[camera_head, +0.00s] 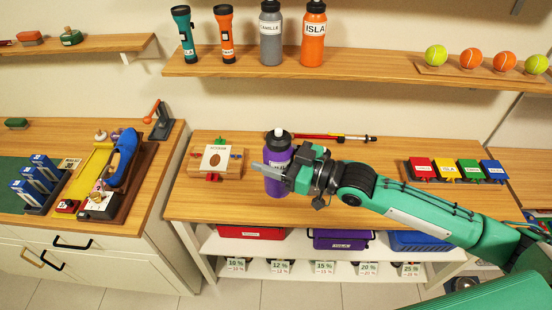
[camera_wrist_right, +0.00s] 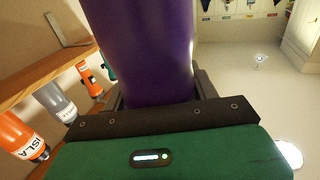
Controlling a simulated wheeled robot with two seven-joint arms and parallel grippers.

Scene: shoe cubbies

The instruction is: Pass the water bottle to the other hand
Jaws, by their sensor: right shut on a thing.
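The purple water bottle (camera_head: 277,155) with a black cap stands upright over the middle table in the head view. Its purple body (camera_wrist_right: 148,50) fills the top middle of the right wrist view. My right gripper (camera_head: 274,172) comes in from the right and is shut on the bottle's body. The fingers partly cover the bottle's label. I cannot tell whether the bottle's base touches the tabletop. My left gripper is not in view.
A grey bottle (camera_head: 271,35) and an orange bottle (camera_head: 313,38) stand on the wall shelf (camera_head: 350,66) beside two flashlights. A wooden box (camera_head: 232,164) lies left of the purple bottle. Coloured boxes (camera_head: 445,170) sit on the table's right. The table front (camera_head: 225,207) is clear.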

